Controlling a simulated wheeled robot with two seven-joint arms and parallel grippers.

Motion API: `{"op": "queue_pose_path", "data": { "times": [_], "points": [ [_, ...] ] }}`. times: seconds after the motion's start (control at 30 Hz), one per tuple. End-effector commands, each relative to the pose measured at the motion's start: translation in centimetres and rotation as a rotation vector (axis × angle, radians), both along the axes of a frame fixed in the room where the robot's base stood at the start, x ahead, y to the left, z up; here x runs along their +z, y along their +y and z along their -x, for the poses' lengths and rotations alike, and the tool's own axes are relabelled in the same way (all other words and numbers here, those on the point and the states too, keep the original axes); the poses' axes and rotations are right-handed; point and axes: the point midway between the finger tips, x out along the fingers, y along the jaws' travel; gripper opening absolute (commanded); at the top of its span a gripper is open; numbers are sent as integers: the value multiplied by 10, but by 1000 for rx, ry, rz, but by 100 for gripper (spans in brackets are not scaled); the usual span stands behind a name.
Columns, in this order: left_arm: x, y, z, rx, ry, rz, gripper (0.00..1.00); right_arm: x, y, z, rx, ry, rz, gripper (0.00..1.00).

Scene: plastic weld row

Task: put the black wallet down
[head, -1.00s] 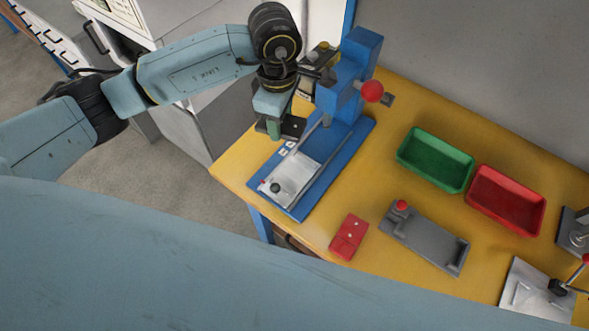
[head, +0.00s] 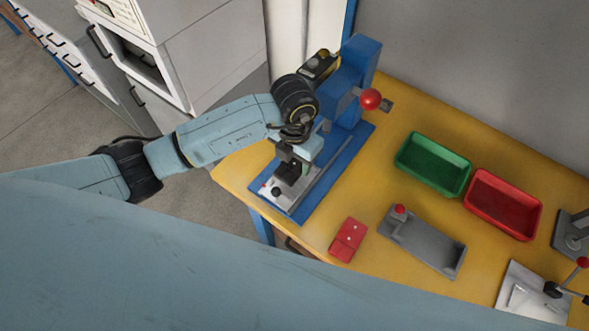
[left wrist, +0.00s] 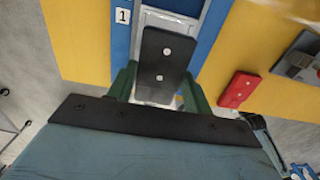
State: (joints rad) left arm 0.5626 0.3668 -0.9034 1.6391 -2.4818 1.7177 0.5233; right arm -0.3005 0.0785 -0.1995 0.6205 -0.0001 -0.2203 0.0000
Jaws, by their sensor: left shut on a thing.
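My left gripper (head: 290,166) is over the silver plate of the blue press (head: 322,190) at the table's left end. It is shut on the black wallet (head: 288,174). In the left wrist view the wallet (left wrist: 165,60) is a flat black piece with two pale studs, between the green fingers. The silver plate (left wrist: 180,28) shows behind it. I cannot tell whether the wallet touches the plate. A similar red wallet (head: 348,239) lies on the yellow table to the right. My right gripper is not in view.
The press column with its red-knobbed lever (head: 370,99) stands just behind my gripper. A green tray (head: 433,165), a red tray (head: 503,204) and a grey fixture (head: 424,244) are farther right. The yellow tabletop (head: 375,180) between press and trays is clear.

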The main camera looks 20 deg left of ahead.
Motion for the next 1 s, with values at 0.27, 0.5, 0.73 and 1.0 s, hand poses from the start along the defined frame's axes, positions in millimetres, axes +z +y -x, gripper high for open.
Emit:
{"op": "queue_pose_path", "data": {
  "times": [0.27,0.5,0.73,1.0],
  "points": [
    [-26,0,1,-1,2,0,28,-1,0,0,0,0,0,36],
    [-47,0,0,-2,-1,1,28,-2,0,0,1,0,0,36],
    [-49,0,0,-2,-1,0,28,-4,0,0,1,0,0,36],
    [-50,0,0,-2,-1,0,72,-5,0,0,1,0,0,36]
  ]
}}
